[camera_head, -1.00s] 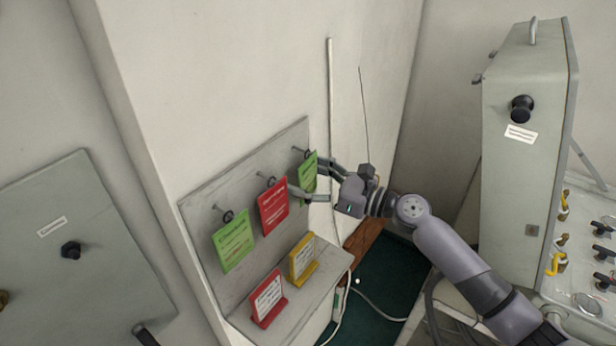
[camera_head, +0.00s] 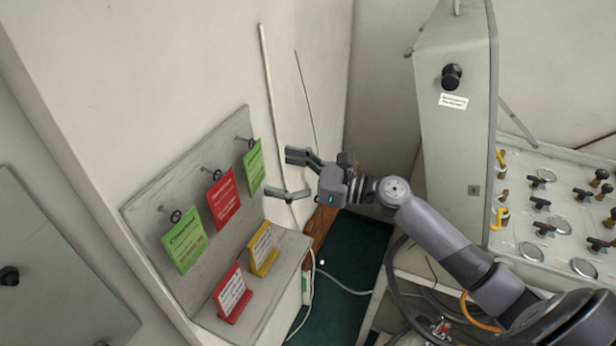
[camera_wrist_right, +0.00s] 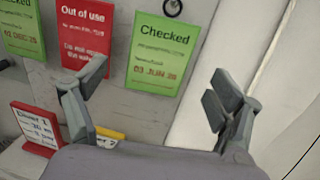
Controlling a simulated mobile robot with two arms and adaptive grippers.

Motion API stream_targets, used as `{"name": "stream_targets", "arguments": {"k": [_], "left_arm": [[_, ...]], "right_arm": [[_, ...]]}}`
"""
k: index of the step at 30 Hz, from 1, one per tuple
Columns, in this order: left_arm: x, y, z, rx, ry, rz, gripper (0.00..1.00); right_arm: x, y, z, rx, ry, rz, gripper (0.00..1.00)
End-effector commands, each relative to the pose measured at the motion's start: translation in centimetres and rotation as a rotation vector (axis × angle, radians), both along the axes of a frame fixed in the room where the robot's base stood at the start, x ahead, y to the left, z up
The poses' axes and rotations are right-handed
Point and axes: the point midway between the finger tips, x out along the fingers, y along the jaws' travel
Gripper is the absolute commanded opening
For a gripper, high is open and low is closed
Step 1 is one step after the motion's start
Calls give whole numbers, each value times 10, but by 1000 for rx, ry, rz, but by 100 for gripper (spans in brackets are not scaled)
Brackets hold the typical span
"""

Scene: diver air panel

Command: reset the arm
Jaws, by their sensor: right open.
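My right gripper (camera_head: 290,177) is open and empty in the head view, just right of the tag board. Its two fingers are spread toward the board. In the right wrist view the gripper (camera_wrist_right: 155,105) is also open, with nothing between its fingers. The right green tag (camera_head: 253,167) hangs on its hook, apart from the fingers; it reads "Checked" in the wrist view (camera_wrist_right: 163,55). My left gripper is not in view.
A red tag (camera_head: 223,200) and another green tag (camera_head: 184,241) hang on the board (camera_head: 150,215). Red (camera_head: 231,293) and yellow (camera_head: 262,248) stands sit on its ledge. A grey cabinet (camera_head: 450,140) and valve panel (camera_head: 560,260) stand at right. Cables lie on the green floor.

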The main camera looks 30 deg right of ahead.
Motion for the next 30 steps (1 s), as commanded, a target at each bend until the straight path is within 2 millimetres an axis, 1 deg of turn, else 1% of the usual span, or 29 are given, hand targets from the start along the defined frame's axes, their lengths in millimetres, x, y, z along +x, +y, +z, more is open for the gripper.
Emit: {"name": "stream_targets", "arguments": {"k": [1, 6, 12, 21, 23, 25, 26, 29, 30], "left_arm": [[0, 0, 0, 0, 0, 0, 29], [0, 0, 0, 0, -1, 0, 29], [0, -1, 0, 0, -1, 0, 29], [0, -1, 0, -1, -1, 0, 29], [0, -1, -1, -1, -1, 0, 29], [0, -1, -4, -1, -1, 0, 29], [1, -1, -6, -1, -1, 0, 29], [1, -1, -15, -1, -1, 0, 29], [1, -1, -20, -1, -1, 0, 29]], "right_arm": [[-6, -6, -2, 0, 4, -1, 87], [-23, -23, -2, -1, 4, 0, 87], [-36, -37, -2, 1, 2, -1, 87], [-41, -42, -2, -1, 1, 0, 87], [-40, -44, -7, -11, -1, -6, 87], [-36, -48, -23, -42, -2, -29, 87], [-34, -51, -34, -67, -5, -43, 87], [-25, -66, -88, -196, -13, -105, 87], [-23, -73, -115, -266, -16, -131, 87]]}}
